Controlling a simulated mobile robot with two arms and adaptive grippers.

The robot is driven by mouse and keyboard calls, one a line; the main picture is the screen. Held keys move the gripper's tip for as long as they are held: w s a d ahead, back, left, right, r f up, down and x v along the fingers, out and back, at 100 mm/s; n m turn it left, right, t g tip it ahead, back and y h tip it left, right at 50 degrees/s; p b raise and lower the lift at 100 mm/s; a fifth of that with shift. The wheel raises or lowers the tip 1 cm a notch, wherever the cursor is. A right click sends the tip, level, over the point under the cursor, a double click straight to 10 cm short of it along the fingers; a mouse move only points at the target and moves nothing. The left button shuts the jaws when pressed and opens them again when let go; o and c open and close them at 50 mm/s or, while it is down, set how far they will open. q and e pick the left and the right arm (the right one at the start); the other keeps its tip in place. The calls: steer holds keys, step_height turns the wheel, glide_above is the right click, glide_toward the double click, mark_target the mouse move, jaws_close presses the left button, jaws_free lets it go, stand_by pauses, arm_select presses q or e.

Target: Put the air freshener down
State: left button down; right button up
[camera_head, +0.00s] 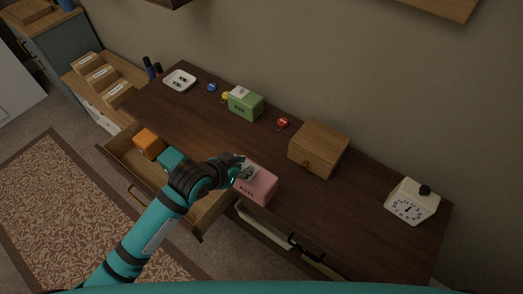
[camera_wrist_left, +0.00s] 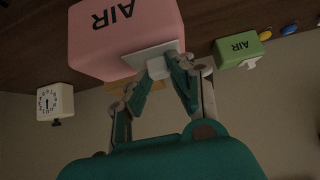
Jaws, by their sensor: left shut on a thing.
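The pink air freshener (camera_head: 256,184), a box with a white top plate and dark lettering, is at the front edge of the dark wooden dresser top (camera_head: 200,121). It also fills the upper left of the left wrist view (camera_wrist_left: 125,38), where "AIR" is readable. My left gripper (camera_head: 240,168) is shut on its white top part, also seen in the wrist view (camera_wrist_left: 178,72). I cannot tell whether the box touches the dresser top. A similar green box (camera_head: 246,106) marked "AIR" stands further back; it shows in the wrist view (camera_wrist_left: 240,49). My right gripper is out of view.
An open drawer (camera_head: 207,228) below holds an orange box (camera_head: 149,143) and a teal box (camera_head: 173,160). On the dresser stand a white dish (camera_head: 180,81), a small red item (camera_head: 282,123), a wooden box (camera_head: 318,149) and a white dial timer (camera_head: 411,202). Bare top lies between them.

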arm_select(q)
steer(key=w+d+f+p, duration=0.2)
steer(key=w+d+f, duration=0.2)
steer(key=w, duration=0.2)
steer(key=shift+w+d+f, duration=0.15)
steer(key=shift+w+f, duration=0.1)
steer(key=c, duration=1.2)
jaws_free()
steer(key=shift+c, duration=0.2)
steer(key=shift+o, duration=0.4)
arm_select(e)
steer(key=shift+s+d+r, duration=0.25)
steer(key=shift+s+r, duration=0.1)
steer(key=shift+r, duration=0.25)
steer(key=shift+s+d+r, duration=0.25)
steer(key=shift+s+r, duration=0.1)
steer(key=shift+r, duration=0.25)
arm_select(q)
steer(key=shift+r, duration=0.15)
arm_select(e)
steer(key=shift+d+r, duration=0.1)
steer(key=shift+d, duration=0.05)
